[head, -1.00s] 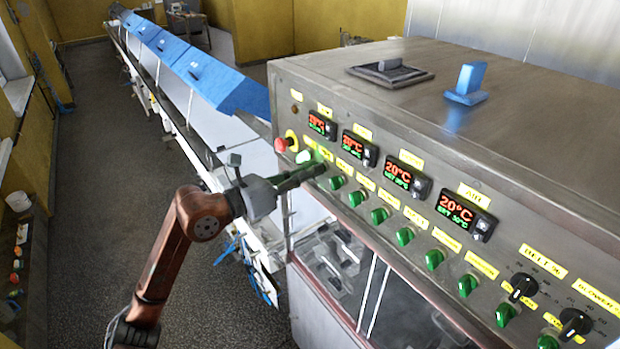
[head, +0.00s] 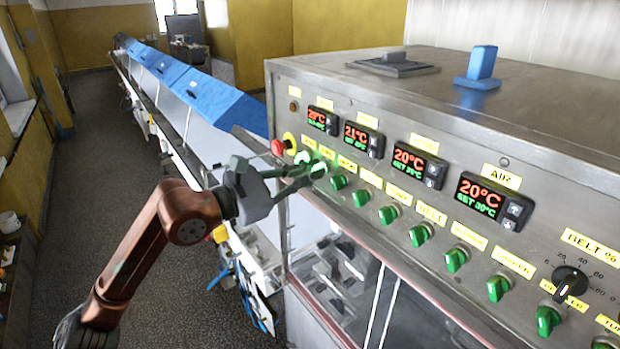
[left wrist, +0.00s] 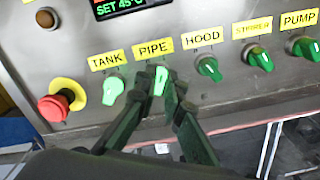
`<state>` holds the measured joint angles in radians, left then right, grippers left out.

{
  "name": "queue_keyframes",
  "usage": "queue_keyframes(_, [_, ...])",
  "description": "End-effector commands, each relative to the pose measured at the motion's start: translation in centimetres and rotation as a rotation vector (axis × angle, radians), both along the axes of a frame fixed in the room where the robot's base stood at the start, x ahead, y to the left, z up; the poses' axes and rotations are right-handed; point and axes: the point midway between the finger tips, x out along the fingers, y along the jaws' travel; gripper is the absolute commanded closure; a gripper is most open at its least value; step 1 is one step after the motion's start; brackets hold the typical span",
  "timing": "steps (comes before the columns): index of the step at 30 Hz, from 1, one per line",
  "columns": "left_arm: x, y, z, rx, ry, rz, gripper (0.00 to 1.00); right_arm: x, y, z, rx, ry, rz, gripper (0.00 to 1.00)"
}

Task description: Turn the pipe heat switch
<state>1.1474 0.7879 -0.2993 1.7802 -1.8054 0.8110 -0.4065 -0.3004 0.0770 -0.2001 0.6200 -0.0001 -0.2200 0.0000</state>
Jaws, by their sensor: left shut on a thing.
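The pipe switch (left wrist: 161,80) is a lit, bright green knob under the yellow PIPE label (left wrist: 153,47) in the left wrist view. Its top leans slightly right there, while the unlit hood switch (left wrist: 208,68) leans left. The lit tank switch (left wrist: 113,90) is on its left. My left gripper (left wrist: 166,84) is shut on the pipe switch, one finger on each side. In the head view my left gripper (head: 314,175) reaches the panel from the left, and the pipe switch (head: 318,170) shows at its fingertips. My right gripper is not in view.
A red emergency button (left wrist: 54,107) on a yellow ring sits left of the tank switch. Several green switches and a black dial (head: 569,281) continue to the right. Temperature displays (head: 420,166) are above. A blue-covered conveyor (head: 215,98) runs back left.

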Motion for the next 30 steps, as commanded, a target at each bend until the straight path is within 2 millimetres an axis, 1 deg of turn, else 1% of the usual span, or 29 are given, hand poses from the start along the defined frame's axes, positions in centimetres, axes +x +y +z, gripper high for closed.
queue_keyframes(6, [0.03,0.01,-0.06,0.024,-0.032,0.000,1.00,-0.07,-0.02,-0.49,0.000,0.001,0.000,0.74])
queue_keyframes(18, [0.02,0.02,0.01,0.028,-0.038,0.001,1.00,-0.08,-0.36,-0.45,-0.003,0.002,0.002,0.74])
queue_keyframes(19, [0.02,0.02,0.01,0.028,-0.038,0.001,0.91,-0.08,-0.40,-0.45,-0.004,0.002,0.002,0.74])
queue_keyframes(24, [0.01,0.01,0.00,0.027,-0.037,0.001,0.79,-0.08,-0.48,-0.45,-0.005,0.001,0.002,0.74])
queue_keyframes(27, [0.01,0.01,0.00,0.028,-0.037,0.000,0.74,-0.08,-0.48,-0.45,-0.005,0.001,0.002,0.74])
queue_keyframes(30, [0.00,0.00,0.00,0.026,-0.036,0.000,0.74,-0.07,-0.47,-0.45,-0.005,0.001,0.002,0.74])
